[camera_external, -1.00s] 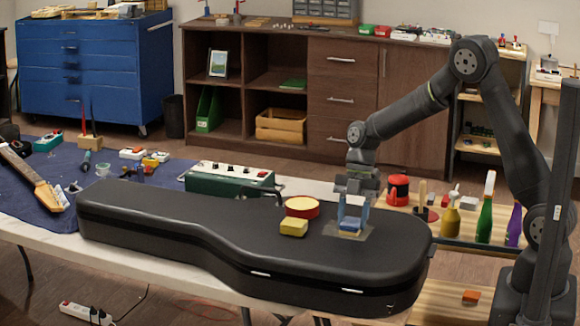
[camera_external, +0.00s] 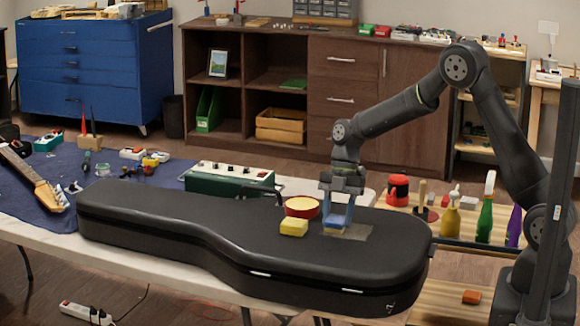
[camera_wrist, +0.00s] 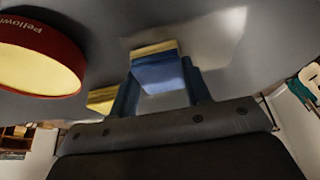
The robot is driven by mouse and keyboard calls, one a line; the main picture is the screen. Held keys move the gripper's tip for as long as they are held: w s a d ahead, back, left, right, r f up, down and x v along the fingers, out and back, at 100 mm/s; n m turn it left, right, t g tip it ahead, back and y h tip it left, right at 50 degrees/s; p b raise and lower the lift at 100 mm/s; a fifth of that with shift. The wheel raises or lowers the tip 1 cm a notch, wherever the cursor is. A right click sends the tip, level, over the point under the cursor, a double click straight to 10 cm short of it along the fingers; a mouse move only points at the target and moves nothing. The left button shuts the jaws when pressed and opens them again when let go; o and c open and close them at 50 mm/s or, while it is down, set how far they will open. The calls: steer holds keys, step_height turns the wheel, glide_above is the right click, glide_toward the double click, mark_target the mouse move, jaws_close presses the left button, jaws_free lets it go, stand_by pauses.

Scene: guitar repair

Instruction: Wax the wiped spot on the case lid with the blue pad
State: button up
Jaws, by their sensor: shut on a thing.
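The black guitar case (camera_external: 170,222) lies on the long table with its lid up. A pale, lighter patch (camera_external: 357,232) shows on the lid toward its right end. My gripper (camera_external: 336,219) is shut on the blue pad (camera_external: 334,225), held low at the left part of the patch; whether it presses on the lid I cannot tell. In the wrist view the blue pad (camera_wrist: 160,72) sits between the fingers, with a yellowish layer along one edge. The round red tin (camera_external: 301,208) with yellow contents stands just left of the gripper. It also shows in the wrist view (camera_wrist: 38,55).
A yellow block (camera_external: 293,227) lies on the lid beside the tin, close to my gripper. A green box with knobs (camera_external: 230,180) stands behind the case. Bottles (camera_external: 485,222) and a red container (camera_external: 398,190) stand to the right. The lid's left part is clear.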

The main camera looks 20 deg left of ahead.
mark_target(358, 233)
steer(key=shift+d+f, duration=0.1)
steer(key=shift+d, duration=2.9)
steer(key=shift+a, duration=3)
steer(key=shift+r, duration=4)
